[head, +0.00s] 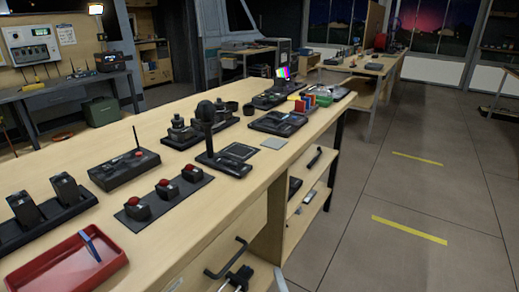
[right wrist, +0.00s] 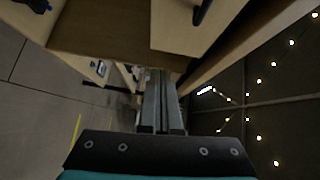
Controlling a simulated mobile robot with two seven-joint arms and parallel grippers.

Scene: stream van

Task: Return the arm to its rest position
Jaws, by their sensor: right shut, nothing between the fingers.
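My right gripper (right wrist: 161,78) is shut and empty in the right wrist view, its two grey fingers side by side. In the head view, a dark part that looks like my right gripper (head: 238,278) shows at the bottom edge, in front of the workbench (head: 238,210) and below its top. It is just below and right of a black bar handle (head: 226,258) on the bench front. I cannot tell from this view whether it touches the bench. My left gripper is not in view.
The bench top holds a red tray (head: 70,262) with a blue-and-white item, red-topped button boxes (head: 164,190) and a black stand (head: 222,160). Open shelves (head: 308,205) are under the bench. The floor (head: 400,200) on the right is clear, with yellow strips.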

